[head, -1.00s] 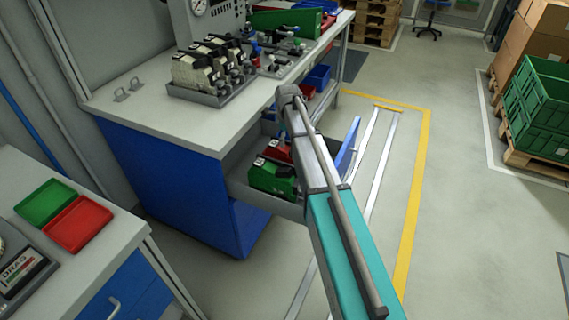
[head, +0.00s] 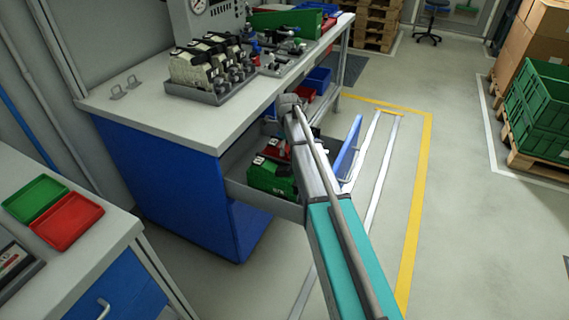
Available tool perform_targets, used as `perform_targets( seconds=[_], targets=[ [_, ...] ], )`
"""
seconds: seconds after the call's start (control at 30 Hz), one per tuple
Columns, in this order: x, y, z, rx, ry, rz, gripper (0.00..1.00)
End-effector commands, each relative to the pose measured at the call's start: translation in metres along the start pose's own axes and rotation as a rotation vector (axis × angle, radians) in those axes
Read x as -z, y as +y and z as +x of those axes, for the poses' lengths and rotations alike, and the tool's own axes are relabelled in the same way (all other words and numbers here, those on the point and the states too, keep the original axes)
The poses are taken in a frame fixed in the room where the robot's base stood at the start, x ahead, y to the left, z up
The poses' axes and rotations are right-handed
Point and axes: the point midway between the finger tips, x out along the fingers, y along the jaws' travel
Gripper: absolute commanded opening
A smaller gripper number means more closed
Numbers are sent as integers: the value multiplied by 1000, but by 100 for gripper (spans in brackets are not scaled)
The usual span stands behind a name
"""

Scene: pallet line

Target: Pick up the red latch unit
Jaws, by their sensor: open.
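The red latch unit (head: 277,148) lies in the open drawer under the workbench, in the head view. My arm crosses in front of its right side, so only part of it shows. A green unit with black parts (head: 268,177) sits in the same drawer, just in front of the red one. My arm reaches over the drawer, with its far joint above the drawer's back right. My gripper is hidden behind the arm, and I cannot see its fingers or how far they are from the red unit.
The grey drawer (head: 237,190) stands out from the blue workbench. A blue panel (head: 347,150) stands right of my arm. A tray (head: 215,97) of several pump-like units is on the bench top. Green (head: 36,198) and red (head: 66,221) trays lie on the left table.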

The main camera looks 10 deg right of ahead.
Motion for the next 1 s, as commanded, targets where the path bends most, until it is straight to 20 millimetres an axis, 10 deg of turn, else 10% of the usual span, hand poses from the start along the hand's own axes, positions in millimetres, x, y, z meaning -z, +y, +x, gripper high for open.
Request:
perform_targets(
  seconds=[0.37, 0.83, 1.0],
  targets=[
    [0, 0, 0, 0, 0, 0, 100],
    [0, 0, 0, 0, 0, 1, 15],
    [0, 0, 0, 0, 0, 1, 11]
  ],
)
